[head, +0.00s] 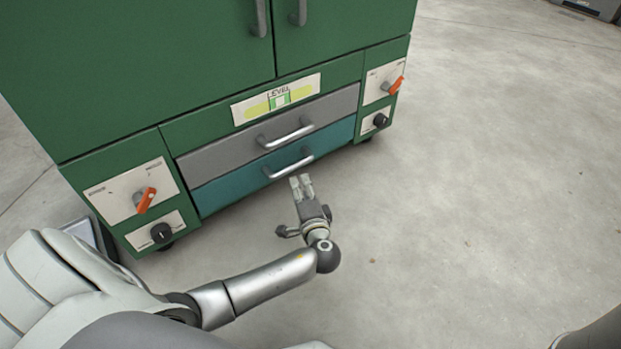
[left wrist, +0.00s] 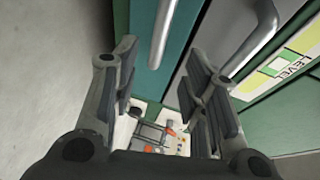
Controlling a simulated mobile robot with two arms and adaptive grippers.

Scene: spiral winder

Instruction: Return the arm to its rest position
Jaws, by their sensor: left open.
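My left arm comes in from the lower left in the head view. Its gripper (head: 302,186) is held in front of the green cabinet (head: 130,75), close to the handle (head: 288,163) of the teal lower drawer (head: 245,180). In the left wrist view the two fingers of the gripper (left wrist: 165,95) stand apart with nothing between them. The teal drawer (left wrist: 158,25) and its handle lie just beyond the fingers. Both drawers look shut. I cannot tell from these views whether a finger touches the handle. My right gripper is in neither view.
A grey drawer (head: 225,152) with its own handle sits above the teal one, under a LEVEL gauge (head: 279,99). Panels with orange switches (head: 145,200) and black knobs (head: 162,233) flank the drawers. The concrete floor (head: 480,200) to the right is clear.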

